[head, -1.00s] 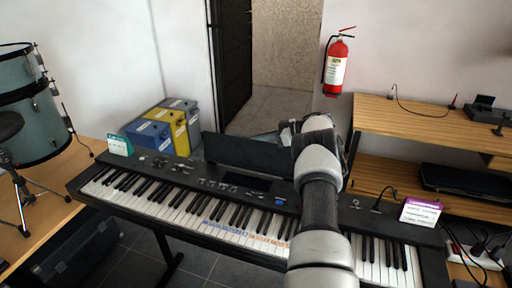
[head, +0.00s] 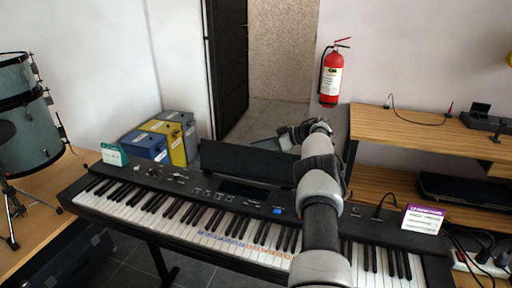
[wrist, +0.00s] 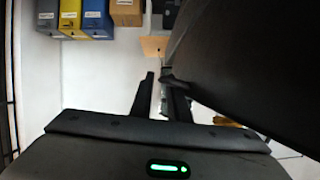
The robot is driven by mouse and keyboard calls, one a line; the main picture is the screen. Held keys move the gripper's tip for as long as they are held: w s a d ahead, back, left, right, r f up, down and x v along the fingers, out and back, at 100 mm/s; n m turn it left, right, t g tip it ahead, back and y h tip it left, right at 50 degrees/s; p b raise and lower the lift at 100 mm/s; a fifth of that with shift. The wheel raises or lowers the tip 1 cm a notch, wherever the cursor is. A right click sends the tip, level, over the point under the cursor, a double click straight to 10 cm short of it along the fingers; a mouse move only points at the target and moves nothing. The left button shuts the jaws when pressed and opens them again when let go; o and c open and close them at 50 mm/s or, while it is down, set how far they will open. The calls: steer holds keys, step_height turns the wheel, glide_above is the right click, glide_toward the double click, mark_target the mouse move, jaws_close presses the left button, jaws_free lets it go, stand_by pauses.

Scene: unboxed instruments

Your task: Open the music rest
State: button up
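The music rest (head: 247,161) is a dark flat panel at the back of the black keyboard (head: 150,175), and it looks raised at a tilt. In the wrist view its dark face (wrist: 255,60) fills the upper right. My gripper (head: 272,141) is behind the top right part of the rest in the head view, partly hidden by it. In the wrist view my gripper (wrist: 160,95) has its two dark fingers apart with a narrow gap. The right finger is close to the rest's edge; I cannot tell whether they touch.
Blue, yellow and grey boxes (head: 185,124) stand on the floor behind the keyboard's left half. A purple-topped card (head: 423,219) stands on the keyboard's right end.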

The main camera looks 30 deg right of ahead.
steer(key=p+v, duration=0.4)
steer(key=v, duration=1.3)
steer(key=shift+s, duration=0.2)
steer(key=shift+d, duration=0.15)
